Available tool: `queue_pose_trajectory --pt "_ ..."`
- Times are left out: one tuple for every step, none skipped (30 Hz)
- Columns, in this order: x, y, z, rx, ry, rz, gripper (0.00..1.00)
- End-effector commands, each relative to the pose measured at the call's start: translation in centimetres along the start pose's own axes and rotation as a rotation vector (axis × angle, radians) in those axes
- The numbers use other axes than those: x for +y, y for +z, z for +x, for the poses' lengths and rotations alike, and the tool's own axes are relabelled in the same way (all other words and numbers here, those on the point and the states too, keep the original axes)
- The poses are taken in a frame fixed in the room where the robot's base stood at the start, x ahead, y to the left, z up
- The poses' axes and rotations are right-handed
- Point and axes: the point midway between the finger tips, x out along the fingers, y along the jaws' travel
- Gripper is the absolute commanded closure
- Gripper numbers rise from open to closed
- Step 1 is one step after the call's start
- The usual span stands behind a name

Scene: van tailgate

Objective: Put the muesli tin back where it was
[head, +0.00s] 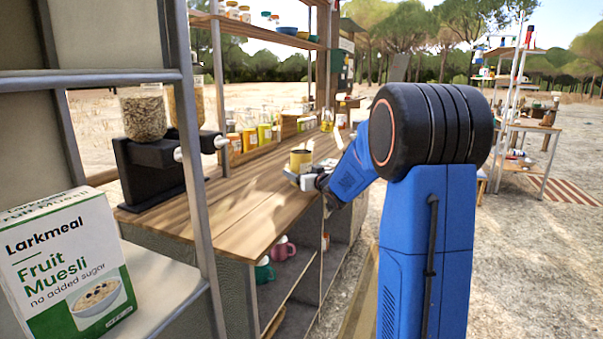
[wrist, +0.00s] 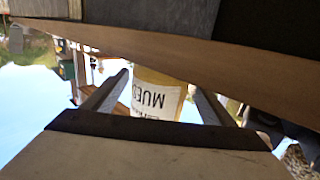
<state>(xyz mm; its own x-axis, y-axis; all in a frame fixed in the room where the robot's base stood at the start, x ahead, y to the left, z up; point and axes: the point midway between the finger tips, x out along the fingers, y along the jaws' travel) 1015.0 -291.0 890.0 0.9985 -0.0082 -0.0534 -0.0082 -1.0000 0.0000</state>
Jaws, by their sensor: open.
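The muesli tin (head: 301,161) is yellow with a pale label and stands upright on the wooden counter, near its front edge. In the wrist view, which is upside down, the tin (wrist: 158,95) shows between my two fingers, with "MUE" readable on its label. My gripper (head: 303,180) is open at the tin, with a finger on either side of it. I cannot tell whether the fingers touch the tin. Part of the tin is hidden by the gripper in both views.
The wooden counter (head: 236,205) has free room left of the tin. A cereal dispenser (head: 150,165) stands at its left end. Jars and packets (head: 262,133) line its back. Mugs (head: 283,249) sit below the counter.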

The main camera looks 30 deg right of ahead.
Motion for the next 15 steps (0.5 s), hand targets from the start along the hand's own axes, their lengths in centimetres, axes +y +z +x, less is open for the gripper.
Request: queue_pose_trajectory --pt "0.0 0.0 0.0 0.000 0.000 0.000 0.22" --pt "0.0 0.0 0.0 0.000 0.000 0.000 0.22" --pt "0.0 -0.1 0.0 0.000 0.000 0.000 0.22" --pt "0.0 -0.3 -0.1 0.001 0.000 0.000 0.22" --pt "0.0 -0.2 -0.3 0.000 0.001 0.000 0.22" --pt "0.0 -0.2 -0.6 0.000 0.001 0.000 0.22" --pt "0.0 -0.2 -0.9 0.000 0.001 0.000 0.22" --pt "0.0 -0.2 -1.3 0.000 0.001 0.000 0.22" --pt "0.0 -0.2 -1.9 0.000 0.001 0.000 0.22" --pt "0.1 -0.3 -2.4 0.000 0.002 -0.001 0.22" --pt "0.1 -0.2 -3.0 0.000 0.002 0.000 0.22" --pt "0.1 -0.2 -3.8 0.000 0.002 0.000 0.22" --pt "0.1 -0.3 -4.4 0.001 0.003 0.000 0.22" --pt "0.1 -0.3 -5.0 0.001 0.002 0.000 0.22" --pt "0.1 -0.2 -5.8 0.001 0.002 0.000 0.22"
